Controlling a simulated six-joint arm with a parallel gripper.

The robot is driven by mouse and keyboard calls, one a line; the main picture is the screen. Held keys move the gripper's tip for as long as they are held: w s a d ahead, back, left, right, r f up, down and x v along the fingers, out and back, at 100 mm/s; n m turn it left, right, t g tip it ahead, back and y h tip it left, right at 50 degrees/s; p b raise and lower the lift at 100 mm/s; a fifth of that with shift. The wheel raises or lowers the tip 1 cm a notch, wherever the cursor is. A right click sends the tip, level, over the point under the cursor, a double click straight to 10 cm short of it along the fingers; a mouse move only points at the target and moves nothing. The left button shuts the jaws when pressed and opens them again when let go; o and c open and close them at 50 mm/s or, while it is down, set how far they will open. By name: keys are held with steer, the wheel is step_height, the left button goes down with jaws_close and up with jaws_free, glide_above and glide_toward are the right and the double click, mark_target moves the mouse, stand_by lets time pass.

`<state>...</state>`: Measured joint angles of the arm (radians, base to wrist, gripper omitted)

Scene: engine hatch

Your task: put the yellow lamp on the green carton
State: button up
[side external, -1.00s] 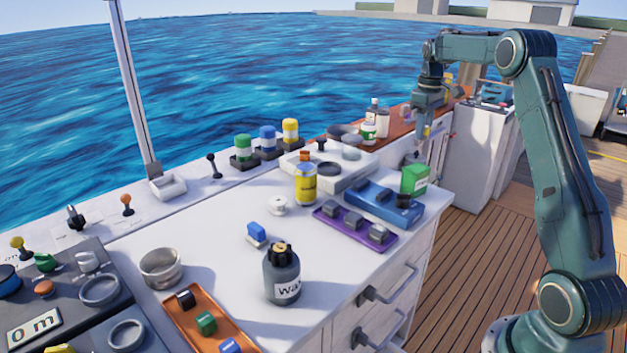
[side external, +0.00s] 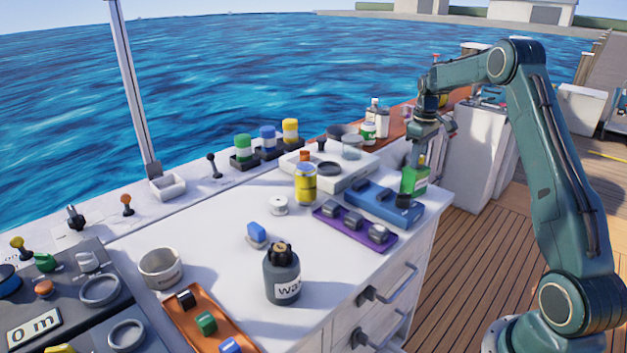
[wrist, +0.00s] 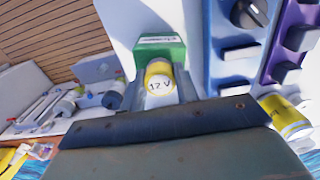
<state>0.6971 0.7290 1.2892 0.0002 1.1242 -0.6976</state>
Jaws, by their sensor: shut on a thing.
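The yellow lamp (wrist: 158,78) has a white end face marked "12 V" in the wrist view. My gripper (wrist: 161,92) is shut on it, with a grey finger at either side. The green carton (side external: 415,184) stands on the white counter at its right end. It also shows in the wrist view (wrist: 160,44), just beyond the lamp and partly covered by it. In the side external view my gripper (side external: 413,163) is at the carton's top. The lamp cannot be made out there, and whether it touches the carton cannot be told.
A blue switch panel (side external: 372,208) lies close beside the carton, with a purple switch tray (side external: 352,234) in front. A yellow can (side external: 306,186) and a dark bottle (side external: 282,282) stand on the counter. White bottles (side external: 383,124) stand on the wooden ledge behind.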

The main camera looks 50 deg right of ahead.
steer(key=shift+f, duration=0.35)
steer(key=o, duration=1)
steer(key=shift+c, duration=0.2)
steer(key=shift+r, duration=0.15)
step_height(320, 180, up, 12)
stand_by(0.4)
